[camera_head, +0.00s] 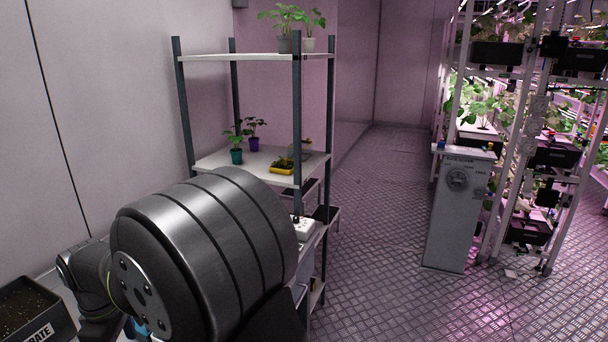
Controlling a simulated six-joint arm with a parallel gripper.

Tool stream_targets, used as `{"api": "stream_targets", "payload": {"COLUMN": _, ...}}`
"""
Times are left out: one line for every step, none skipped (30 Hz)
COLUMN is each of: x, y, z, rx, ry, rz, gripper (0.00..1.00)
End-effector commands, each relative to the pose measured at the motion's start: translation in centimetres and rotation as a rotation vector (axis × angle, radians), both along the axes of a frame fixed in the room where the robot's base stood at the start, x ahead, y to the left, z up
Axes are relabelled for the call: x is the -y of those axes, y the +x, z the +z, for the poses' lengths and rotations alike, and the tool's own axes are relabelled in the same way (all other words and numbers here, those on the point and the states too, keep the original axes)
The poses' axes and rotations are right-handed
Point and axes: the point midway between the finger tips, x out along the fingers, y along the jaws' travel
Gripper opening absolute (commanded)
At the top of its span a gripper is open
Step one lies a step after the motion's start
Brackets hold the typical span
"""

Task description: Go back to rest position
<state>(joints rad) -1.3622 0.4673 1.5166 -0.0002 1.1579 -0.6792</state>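My arm fills the lower left of the head view, with a large dark metal joint close to the camera. A thinner link of it runs down to the left behind this joint. My gripper does not show; it is either hidden behind the arm or out of the frame. Whether it holds anything cannot be seen.
A shelf rack (240,57) with potted plants stands just behind my arm. A dark tray of soil (62,318) lies at lower left. A grey cabinet (452,220) and lit berry racks (489,135) stand right. The metal floor (385,230) between is clear.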

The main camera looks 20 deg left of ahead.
Motion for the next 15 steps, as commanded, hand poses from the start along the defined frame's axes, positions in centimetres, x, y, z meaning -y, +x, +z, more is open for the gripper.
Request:
{"api": "stream_targets", "payload": {"x": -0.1, "y": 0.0, "z": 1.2, "rx": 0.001, "ry": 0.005, "rz": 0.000, "gripper": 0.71}}
{"api": "stream_targets", "payload": {"x": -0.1, "y": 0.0, "z": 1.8, "rx": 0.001, "ry": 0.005, "rz": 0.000, "gripper": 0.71}}
{"api": "stream_targets", "payload": {"x": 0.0, "y": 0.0, "z": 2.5, "rx": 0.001, "ry": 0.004, "rz": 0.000, "gripper": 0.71}}
{"api": "stream_targets", "payload": {"x": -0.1, "y": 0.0, "z": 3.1, "rx": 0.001, "ry": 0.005, "rz": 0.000, "gripper": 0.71}}
{"api": "stream_targets", "payload": {"x": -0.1, "y": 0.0, "z": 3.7, "rx": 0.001, "ry": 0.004, "rz": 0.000, "gripper": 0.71}}
{"api": "stream_targets", "payload": {"x": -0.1, "y": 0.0, "z": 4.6, "rx": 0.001, "ry": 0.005, "rz": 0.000, "gripper": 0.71}}
{"api": "stream_targets", "payload": {"x": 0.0, "y": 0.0, "z": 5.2, "rx": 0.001, "ry": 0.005, "rz": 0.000, "gripper": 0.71}}
{"api": "stream_targets", "payload": {"x": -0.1, "y": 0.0, "z": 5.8, "rx": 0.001, "ry": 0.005, "rz": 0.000, "gripper": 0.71}}
{"api": "stream_targets", "payload": {"x": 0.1, "y": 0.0, "z": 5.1, "rx": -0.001, "ry": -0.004, "rz": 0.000, "gripper": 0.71}}
{"api": "stream_targets", "payload": {"x": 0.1, "y": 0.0, "z": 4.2, "rx": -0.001, "ry": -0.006, "rz": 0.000, "gripper": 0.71}}
{"api": "stream_targets", "payload": {"x": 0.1, "y": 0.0, "z": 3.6, "rx": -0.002, "ry": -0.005, "rz": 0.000, "gripper": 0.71}}
{"api": "stream_targets", "payload": {"x": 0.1, "y": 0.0, "z": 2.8, "rx": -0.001, "ry": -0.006, "rz": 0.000, "gripper": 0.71}}
{"api": "stream_targets", "payload": {"x": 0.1, "y": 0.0, "z": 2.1, "rx": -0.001, "ry": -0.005, "rz": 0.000, "gripper": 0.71}}
{"api": "stream_targets", "payload": {"x": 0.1, "y": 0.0, "z": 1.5, "rx": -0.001, "ry": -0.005, "rz": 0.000, "gripper": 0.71}}
{"api": "stream_targets", "payload": {"x": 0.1, "y": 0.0, "z": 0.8, "rx": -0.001, "ry": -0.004, "rz": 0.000, "gripper": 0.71}}
